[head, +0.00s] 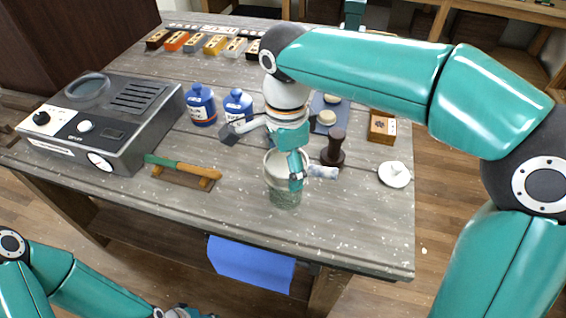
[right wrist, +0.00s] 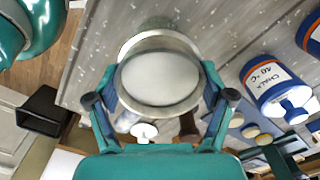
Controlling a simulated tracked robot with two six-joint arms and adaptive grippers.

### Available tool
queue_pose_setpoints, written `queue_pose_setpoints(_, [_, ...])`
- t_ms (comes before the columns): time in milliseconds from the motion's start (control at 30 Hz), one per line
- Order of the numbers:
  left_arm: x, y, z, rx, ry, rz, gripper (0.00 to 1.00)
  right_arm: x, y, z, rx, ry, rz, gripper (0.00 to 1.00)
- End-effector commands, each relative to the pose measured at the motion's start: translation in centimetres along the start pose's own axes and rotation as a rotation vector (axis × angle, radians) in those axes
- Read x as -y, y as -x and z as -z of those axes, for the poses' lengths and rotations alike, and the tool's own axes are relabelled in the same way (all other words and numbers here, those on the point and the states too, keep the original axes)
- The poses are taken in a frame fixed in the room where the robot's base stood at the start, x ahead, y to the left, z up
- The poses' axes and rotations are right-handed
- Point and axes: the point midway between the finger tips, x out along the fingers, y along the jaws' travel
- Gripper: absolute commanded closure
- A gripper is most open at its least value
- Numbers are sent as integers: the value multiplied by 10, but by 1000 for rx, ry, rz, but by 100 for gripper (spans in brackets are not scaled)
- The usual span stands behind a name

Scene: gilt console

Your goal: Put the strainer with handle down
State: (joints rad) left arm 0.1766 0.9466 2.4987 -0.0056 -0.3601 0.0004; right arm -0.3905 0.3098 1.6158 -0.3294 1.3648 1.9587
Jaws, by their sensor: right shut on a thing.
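The strainer (head: 273,163) is a round cup with a pale rim, upright near the table's front edge. My right gripper (head: 293,160) is shut on it from above. In the right wrist view the fingers press both sides of the strainer's metallic rim (right wrist: 160,45), and its inside looks white. A greenish, see-through lower part (head: 285,197) shows beneath it; I cannot tell if this is a separate vessel or whether the strainer touches it. A short white-blue piece (head: 322,171), possibly the handle, sticks out to the right. My left gripper (head: 185,312) is cut off at the bottom edge.
Two blue bottles (head: 200,105) stand behind left, with a green-handled tool on a wooden rest (head: 183,172). A dark brown tamper (head: 333,148) is close right, a white lid (head: 396,176) further right. A grey machine (head: 105,118) fills the left. The front right tabletop is clear.

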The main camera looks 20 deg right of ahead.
Motion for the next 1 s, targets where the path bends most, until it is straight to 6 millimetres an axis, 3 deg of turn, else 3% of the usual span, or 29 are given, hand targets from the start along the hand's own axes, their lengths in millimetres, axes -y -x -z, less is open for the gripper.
queue_pose_setpoints(200, [2, -5, 0, 0, 0, 0, 60, 0, -7, 0, 0, 0, 0, 60])
queue_pose_setpoints(233, [1, -4, 0, 0, 0, 0, 60, 0, -6, 0, 0, 0, 0, 14])
queue_pose_setpoints(333, [1, -4, 0, 0, 0, 0, 60, 0, -6, 0, 0, 0, 0, 0])
queue_pose_setpoints(733, [0, -1, 0, 0, 0, 0, 60, 0, -1, 0, 0, 0, 1, 0])
queue_pose_setpoints(867, [-1, 2, 0, 0, 0, 0, 60, 1, 10, 0, 1, 0, 4, 0])
queue_pose_setpoints(1000, [-2, 5, 0, 0, 0, 0, 60, 1, 34, 0, 1, 0, 6, 0])
